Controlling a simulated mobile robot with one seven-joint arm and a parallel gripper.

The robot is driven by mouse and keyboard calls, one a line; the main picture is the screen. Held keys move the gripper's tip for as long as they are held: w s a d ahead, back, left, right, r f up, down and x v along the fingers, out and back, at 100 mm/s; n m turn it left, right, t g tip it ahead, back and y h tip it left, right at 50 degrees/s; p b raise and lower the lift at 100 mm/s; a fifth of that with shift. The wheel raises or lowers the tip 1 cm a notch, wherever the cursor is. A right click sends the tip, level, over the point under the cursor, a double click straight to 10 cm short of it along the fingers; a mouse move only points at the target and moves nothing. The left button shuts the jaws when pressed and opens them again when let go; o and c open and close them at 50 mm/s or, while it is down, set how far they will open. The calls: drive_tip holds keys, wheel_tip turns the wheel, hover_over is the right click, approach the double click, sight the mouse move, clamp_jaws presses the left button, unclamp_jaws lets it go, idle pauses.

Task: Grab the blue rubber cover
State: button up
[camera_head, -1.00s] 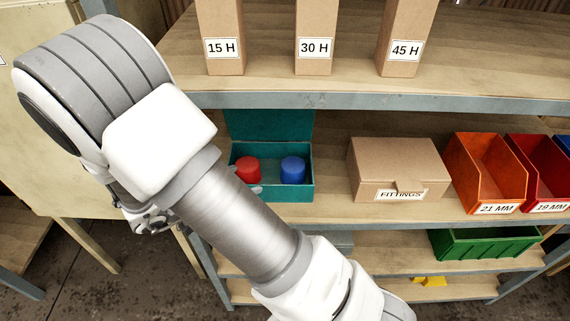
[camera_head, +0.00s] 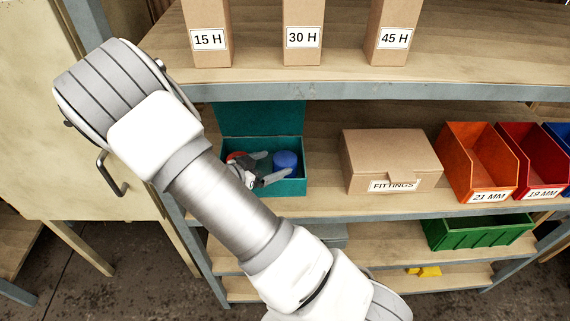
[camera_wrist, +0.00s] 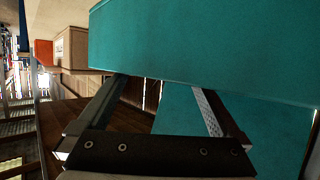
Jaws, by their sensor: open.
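The blue rubber cover (camera_head: 286,159) stands in the right part of the open teal box (camera_head: 291,187) on the middle shelf. A red cover (camera_head: 236,156) stands in the left part, partly hidden by my gripper. My gripper (camera_head: 270,166) is open and empty. In the head view its fingers reach over the box from the left, with their tips close to the blue cover's left side. I cannot tell whether they touch it. In the wrist view, my open fingers (camera_wrist: 160,90) lie against a large teal surface (camera_wrist: 200,50). The blue cover does not show there.
A cardboard FITTINGS box (camera_head: 390,160) stands right of the teal box, then an orange bin (camera_head: 480,165) and a red bin (camera_head: 530,165). The upper shelf edge (camera_head: 400,88) runs above. The teal lid (camera_head: 260,118) stands up behind the box.

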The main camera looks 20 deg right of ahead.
sight(284, 159)
drive_tip(key=x, duration=0.4)
drive_tip(key=shift+a, duration=0.1)
drive_tip(key=c, duration=1)
drive_tip(key=shift+r, duration=0.15)
